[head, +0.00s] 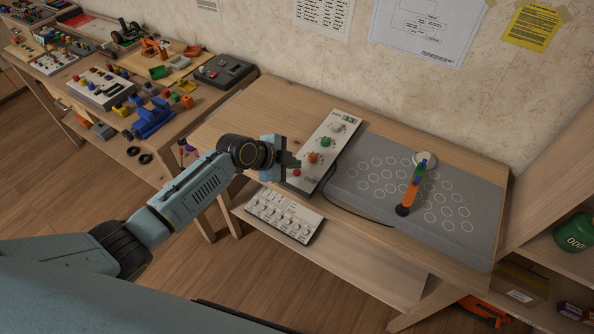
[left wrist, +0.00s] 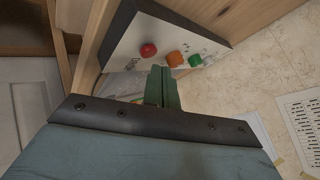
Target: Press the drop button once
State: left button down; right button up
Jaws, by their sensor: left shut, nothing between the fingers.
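A sloped control panel (head: 330,134) stands at the left of the wooden table. It carries a red button (head: 296,173), an orange one (head: 312,157), a green one (head: 325,142) and a pale knob further back. Their labels are too small to read, so I cannot tell which is the drop button. My left gripper (head: 292,161) is shut and empty, at the panel's left edge near the red and orange buttons. In the left wrist view its closed fingers (left wrist: 164,82) point at the panel, with the red button (left wrist: 148,50) left and the orange button (left wrist: 175,59) just beyond the tips. My right gripper is out of view.
A grey board (head: 350,195) with printed circles lies right of the panel. An orange, blue and green rod-like piece (head: 413,187) is on it. A white panel of knobs (head: 284,215) sits on the lower shelf. A cluttered bench (head: 110,75) stands at the left.

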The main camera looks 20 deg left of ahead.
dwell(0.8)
pick_arm(q)
jog(key=shift+f+b, duration=0.4)
jog(key=shift+f, duration=0.05)
jog(key=shift+f+b, duration=0.3)
dwell(0.4)
dwell(0.4)
jog(key=shift+r+p, duration=0.6)
jog(key=shift+r, duration=0.15)
notch_tip(320, 180, up, 5)
jog(key=p, duration=0.4)
